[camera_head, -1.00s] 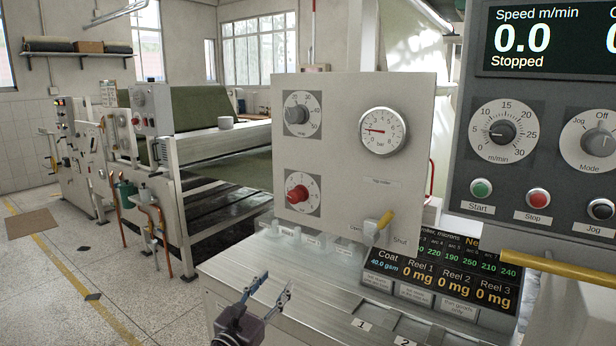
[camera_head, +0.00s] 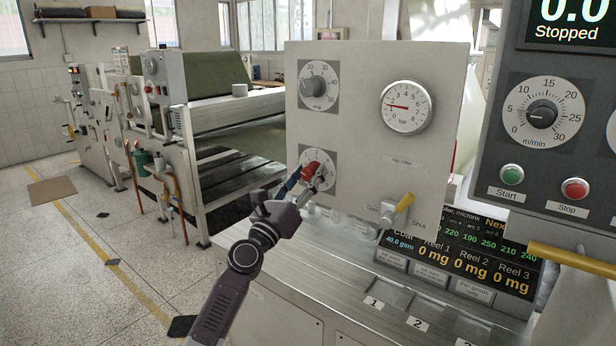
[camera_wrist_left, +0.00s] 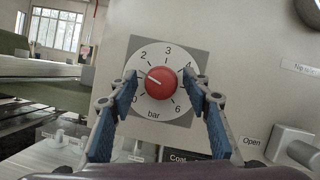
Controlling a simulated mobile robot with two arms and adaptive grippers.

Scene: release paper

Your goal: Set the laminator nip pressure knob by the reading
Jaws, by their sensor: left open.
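The red nip pressure knob (camera_head: 312,170) sits on a round white dial marked in bar, low on the pale panel (camera_head: 352,150). My right gripper is not in view.
A grey knob (camera_head: 314,88) is above the red one. A yellow-handled lever (camera_head: 403,204) sticks out low on the panel, right of my gripper. A dark control console (camera_head: 545,125) stands at right, showing "Stopped". A metal ledge (camera_head: 330,262) runs below the panel.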

